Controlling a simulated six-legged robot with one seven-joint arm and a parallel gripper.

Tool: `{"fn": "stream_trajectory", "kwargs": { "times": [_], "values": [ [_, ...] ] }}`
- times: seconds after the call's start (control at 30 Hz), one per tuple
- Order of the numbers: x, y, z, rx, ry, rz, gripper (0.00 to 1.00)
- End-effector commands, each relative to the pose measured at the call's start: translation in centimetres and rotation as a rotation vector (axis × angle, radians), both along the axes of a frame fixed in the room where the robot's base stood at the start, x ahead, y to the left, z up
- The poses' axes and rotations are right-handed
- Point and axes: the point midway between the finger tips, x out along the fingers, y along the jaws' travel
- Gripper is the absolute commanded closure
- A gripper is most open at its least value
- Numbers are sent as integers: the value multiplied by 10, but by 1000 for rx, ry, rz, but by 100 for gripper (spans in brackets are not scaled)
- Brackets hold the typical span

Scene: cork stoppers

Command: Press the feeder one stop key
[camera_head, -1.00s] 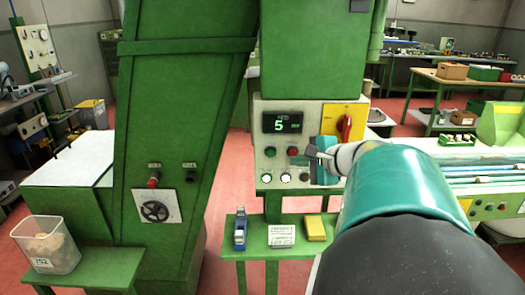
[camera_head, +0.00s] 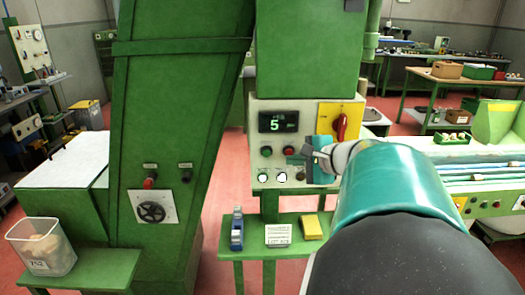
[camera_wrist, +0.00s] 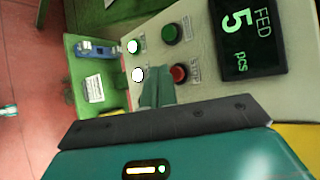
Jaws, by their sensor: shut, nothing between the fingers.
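The control panel (camera_head: 254,165) has a display (camera_head: 278,121) reading 5. A red key (camera_head: 289,150) sits below the display, beside a green key (camera_head: 266,151). In the wrist view the red key (camera_wrist: 180,72) has a label that seems to read STOP, and the display (camera_wrist: 238,25) reads FED 5 pcs. My gripper (camera_head: 306,157) is shut and empty, just right of the red key in the head view. In the wrist view its fingertips (camera_wrist: 157,88) lie close below the red key, partly covering the panel there. I cannot tell whether they touch it.
Two lit white keys (camera_head: 272,178) are on the panel's lower row. A red rotary switch on a yellow plate (camera_head: 327,115) is close above my gripper. A small green shelf (camera_head: 255,250) below carries a card and a yellow block. A green machine column (camera_head: 180,90) stands left.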

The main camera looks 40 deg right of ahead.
Motion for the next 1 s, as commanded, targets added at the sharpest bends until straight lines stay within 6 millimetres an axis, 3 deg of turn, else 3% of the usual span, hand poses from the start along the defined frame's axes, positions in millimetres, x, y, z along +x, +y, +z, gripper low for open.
{"fn": "stream_trajectory", "kwargs": {
  "times": [1.0],
  "values": [
    [7, -5, 0, 0, 0, 0, 100]
  ]
}}
